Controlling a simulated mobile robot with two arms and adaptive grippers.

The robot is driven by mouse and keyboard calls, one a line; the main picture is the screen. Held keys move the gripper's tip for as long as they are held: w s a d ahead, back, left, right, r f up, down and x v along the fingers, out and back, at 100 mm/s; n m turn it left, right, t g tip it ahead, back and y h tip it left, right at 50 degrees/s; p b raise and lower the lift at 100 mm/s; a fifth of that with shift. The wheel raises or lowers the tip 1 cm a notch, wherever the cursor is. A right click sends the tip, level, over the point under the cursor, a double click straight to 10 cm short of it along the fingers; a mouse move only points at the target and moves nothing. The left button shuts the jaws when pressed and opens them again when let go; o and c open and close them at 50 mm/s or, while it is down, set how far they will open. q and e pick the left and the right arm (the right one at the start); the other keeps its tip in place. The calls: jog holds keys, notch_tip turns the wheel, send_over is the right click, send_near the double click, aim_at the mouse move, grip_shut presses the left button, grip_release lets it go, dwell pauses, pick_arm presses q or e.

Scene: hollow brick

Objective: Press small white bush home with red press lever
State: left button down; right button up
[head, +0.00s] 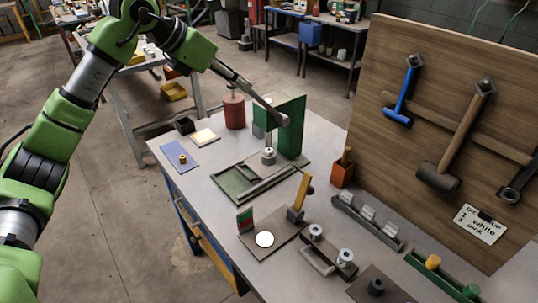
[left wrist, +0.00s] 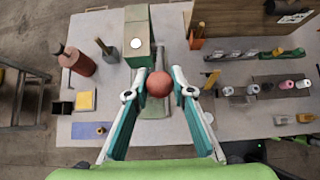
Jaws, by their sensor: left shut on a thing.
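The green press (head: 291,127) stands on the far part of the table, with its flat green base (head: 235,187) in front. A small pale piece (head: 269,157), apparently the white bush, stands upright by the column; its fit is too small to make out. In the left wrist view, the fingers of my left gripper (left wrist: 159,92) are closed around the red ball knob (left wrist: 159,83) of the press lever, beside the green column (left wrist: 137,35). In the head view my left arm reaches over the press from the upper left. My right gripper is not in view.
A wooden tool board (head: 440,70) stands along the right.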

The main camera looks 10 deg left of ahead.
pick_arm(q)
jog(key=shift+s+a+f+b, duration=0.35)
jog(key=shift+s+f+b, duration=0.1)
jog(key=shift+f+b, duration=0.2)
jog(key=shift+s+a+f+b, duration=0.35)
jog(key=shift+s+f+b, duration=0.1)
jog(key=shift+f+b, duration=0.15)
jog(key=shift+s+a+f+b, duration=0.35)
jog(key=shift+s+f+b, duration=0.15)
jog(key=shift+f, duration=0.2)
jog(key=shift+s+a+f+b, duration=0.3)
jog(key=shift+s+f+b, duration=0.05)
jog(key=shift+f+b, duration=0.45)
jog(key=shift+s+a+f+b, duration=0.25)
jog(key=shift+s+f+b, duration=0.1)
jog(key=shift+f+b, duration=0.5)
jog(key=shift+s+a+f+b, duration=0.3)
jog(key=shift+s+f+b, duration=0.05)
jog(key=shift+f+b, duration=0.45)
jog(key=shift+f, duration=0.15)
jog(key=f+b, duration=0.1)
jog(key=s+f+b, duration=0.1)
jog(key=f+b, duration=0.1)
jog(key=a+f+b, duration=0.1)
jog(key=f, duration=0.1)
jog(key=shift+s+f+b, duration=0.15)
jog(key=shift+s+b, duration=0.05)
jog(key=shift+b, duration=0.15)
jog(key=shift+f, duration=0.1)
